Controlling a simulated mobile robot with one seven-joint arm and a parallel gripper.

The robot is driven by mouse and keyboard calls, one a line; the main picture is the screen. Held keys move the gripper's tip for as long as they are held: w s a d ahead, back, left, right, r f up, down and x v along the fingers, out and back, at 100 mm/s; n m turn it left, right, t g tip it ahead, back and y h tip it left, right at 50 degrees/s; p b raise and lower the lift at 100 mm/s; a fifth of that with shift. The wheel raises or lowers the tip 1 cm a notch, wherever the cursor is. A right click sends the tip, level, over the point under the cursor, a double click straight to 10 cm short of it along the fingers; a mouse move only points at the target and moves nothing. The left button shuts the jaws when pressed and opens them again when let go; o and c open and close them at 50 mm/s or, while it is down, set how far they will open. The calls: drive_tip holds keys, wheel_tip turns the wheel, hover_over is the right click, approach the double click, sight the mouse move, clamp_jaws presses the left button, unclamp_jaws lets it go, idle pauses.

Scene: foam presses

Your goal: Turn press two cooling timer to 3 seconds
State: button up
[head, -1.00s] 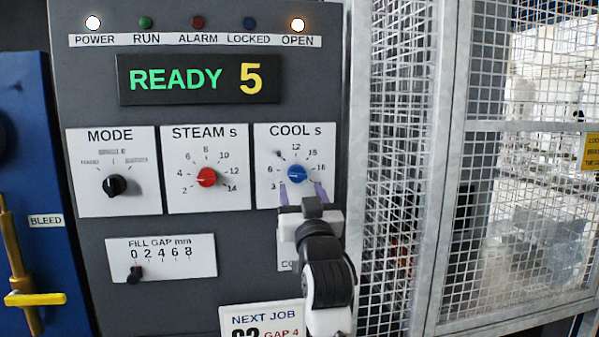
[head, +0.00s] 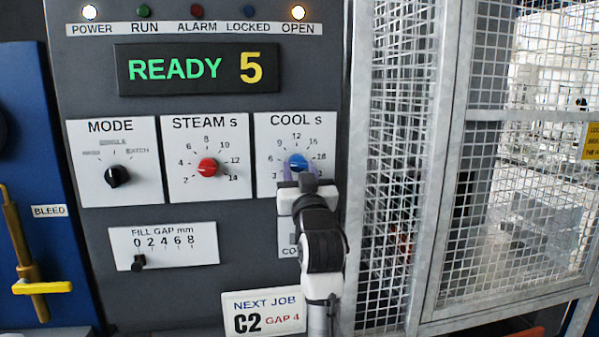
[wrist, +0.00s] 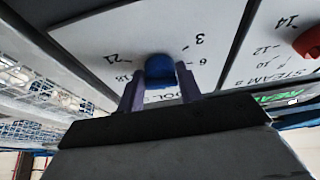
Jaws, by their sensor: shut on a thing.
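The cooling timer is a blue knob (head: 297,161) on the white COOL s plate (head: 268,190), with numbers around it including 3, 9, 12 and 15. In the wrist view the blue knob (wrist: 160,68) sits between two purple fingers, with the numbers 3, 6, 18 and 21 tilted or upside down around it. My gripper (head: 297,174) is at the knob from below, its fingers shut on the knob's sides. My gripper also shows in the wrist view (wrist: 160,82). I cannot tell where the knob's pointer stands.
The display (head: 198,68) reads READY 5. A red STEAM s knob (head: 208,167) and black MODE knob (head: 117,176) are to the left. The FILL GAP slider (head: 138,262) and NEXT JOB C2 card (head: 262,312) are below. A mesh guard (head: 400,190) stands close on the right.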

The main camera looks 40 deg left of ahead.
drive_tip(key=shift+f+n, duration=0.1)
drive_tip(key=shift+n, duration=0.3)
drive_tip(key=n+b, duration=0.1)
drive_tip(key=n+g+b, duration=0.1)
drive_tip(key=n, duration=0.1)
drive_tip(key=n+g+y, duration=0.1)
drive_tip(key=shift+w+d+n+b, duration=0.2)
drive_tip(key=shift+w+n+b, duration=0.1)
drive_tip(key=shift+b, duration=0.1)
drive_tip(key=shift+n+g+y+b, duration=0.25)
drive_tip(key=shift+n+g+b, duration=0.4)
drive_tip(key=shift+n, duration=0.85)
drive_tip(key=shift+n+g+y+b, duration=0.3)
drive_tip(key=shift+n+g, duration=0.55)
drive_tip(key=shift+n, duration=0.65)
drive_tip(key=shift+r, duration=0.2)
drive_tip(key=o, duration=1)
drive_tip(key=shift+c, duration=0.2)
drive_tip(key=shift+d, duration=0.1)
